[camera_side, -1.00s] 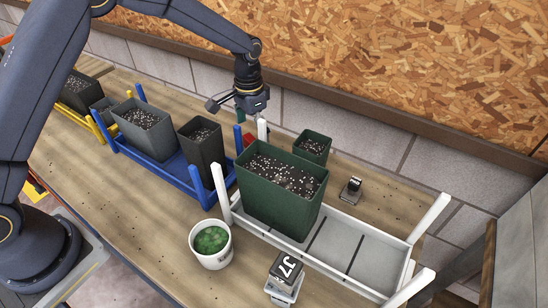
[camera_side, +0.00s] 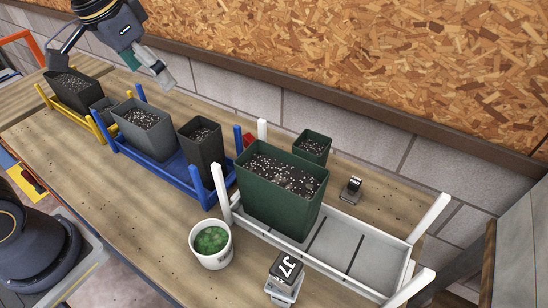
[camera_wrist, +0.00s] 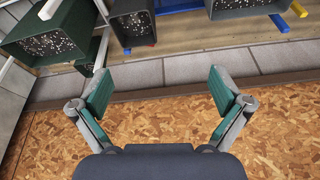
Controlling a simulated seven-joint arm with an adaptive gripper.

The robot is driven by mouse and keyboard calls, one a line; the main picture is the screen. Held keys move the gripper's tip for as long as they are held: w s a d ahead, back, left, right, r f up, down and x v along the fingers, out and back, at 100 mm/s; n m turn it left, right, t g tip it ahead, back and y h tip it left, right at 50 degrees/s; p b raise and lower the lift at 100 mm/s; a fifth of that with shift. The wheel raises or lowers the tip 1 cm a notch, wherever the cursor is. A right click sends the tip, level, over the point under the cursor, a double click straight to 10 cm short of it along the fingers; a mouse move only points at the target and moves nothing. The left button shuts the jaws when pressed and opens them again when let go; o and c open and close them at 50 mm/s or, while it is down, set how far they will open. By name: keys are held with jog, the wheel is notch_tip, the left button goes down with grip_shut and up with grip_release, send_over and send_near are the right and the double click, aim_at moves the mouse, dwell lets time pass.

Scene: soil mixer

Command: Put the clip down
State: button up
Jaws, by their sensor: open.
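My gripper (camera_side: 158,70) is raised at the upper left in the side view, in front of the wall and above the back of the bench. In the wrist view my gripper (camera_wrist: 160,88) is open, with its teal-padded fingers wide apart and nothing between them. A small black-and-silver object (camera_side: 351,189), which looks like a clip, stands on the bench behind the white rack, far right of my gripper. I cannot tell which is the task's clip.
A large green pot of soil (camera_side: 283,205) stands in the white rack (camera_side: 352,238). A blue rack (camera_side: 165,170) holds grey and black pots. A yellow rack (camera_side: 98,128) is at left. A white cup (camera_side: 211,258) stands in front. The chipboard wall (camera_wrist: 160,125) lies close behind.

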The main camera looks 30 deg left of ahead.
jog(key=s+a+f+n+t, duration=0.1)
jog(key=s+a+t, duration=0.1)
jog(key=s, duration=0.8)
jog(key=shift+s+f+n, duration=0.15)
jog(key=shift+f+n, duration=0.15)
jog(key=shift+f, duration=0.05)
dwell(0.5)
